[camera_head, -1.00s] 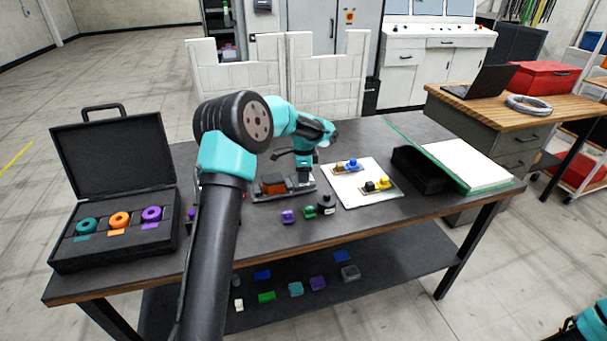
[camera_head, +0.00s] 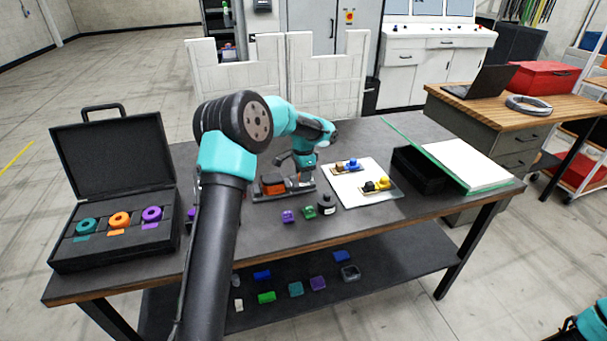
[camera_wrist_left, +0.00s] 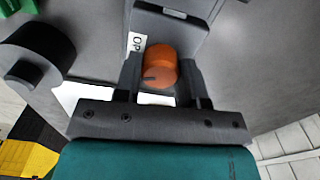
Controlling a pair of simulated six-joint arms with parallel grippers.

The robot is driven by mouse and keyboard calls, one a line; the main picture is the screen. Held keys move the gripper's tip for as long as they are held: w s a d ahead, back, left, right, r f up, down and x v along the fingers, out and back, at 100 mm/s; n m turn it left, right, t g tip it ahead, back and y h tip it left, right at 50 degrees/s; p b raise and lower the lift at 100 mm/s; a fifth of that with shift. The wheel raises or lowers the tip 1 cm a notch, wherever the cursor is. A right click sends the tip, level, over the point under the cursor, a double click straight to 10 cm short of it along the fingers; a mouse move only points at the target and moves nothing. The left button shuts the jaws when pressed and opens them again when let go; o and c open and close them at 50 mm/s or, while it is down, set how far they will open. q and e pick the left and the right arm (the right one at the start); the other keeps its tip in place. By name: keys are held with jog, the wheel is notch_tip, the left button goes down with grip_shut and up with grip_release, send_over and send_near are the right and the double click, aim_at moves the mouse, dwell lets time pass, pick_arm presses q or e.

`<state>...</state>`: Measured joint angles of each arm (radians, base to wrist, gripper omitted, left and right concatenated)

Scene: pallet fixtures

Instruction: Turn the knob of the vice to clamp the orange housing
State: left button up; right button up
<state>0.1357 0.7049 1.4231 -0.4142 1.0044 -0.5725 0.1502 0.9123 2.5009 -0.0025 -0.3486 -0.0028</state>
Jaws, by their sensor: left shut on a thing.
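The vice (camera_head: 291,195) is a low grey fixture at the middle of the table. The orange housing (camera_head: 272,184) sits in its left part. My left gripper (camera_head: 301,176) points down at the vice's right part, beside the housing. In the left wrist view, the fingers of my left gripper (camera_wrist_left: 158,82) are shut on a round orange knob (camera_wrist_left: 160,65). A white label (camera_wrist_left: 137,44) beginning "OP" is beside the knob. The housing cannot be made out in the wrist view. Only part of my right arm shows at the lower right; its gripper is out of view.
A white board (camera_head: 352,190) with small blue and yellow parts lies right of the vice. A purple block (camera_head: 288,216), a green block (camera_head: 309,213) and a black cylinder (camera_head: 326,204) stand in front. An open black case (camera_head: 115,245) is at left, a black bin (camera_head: 418,174) at right.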

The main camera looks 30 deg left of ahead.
pick_arm(q)
jog(key=n, duration=1.4)
dwell(0.5)
jog(key=o, duration=0.9)
jog(key=shift+o, duration=0.2)
notch_tip(320, 180, up, 17)
jog(key=shift+r, duration=0.2)
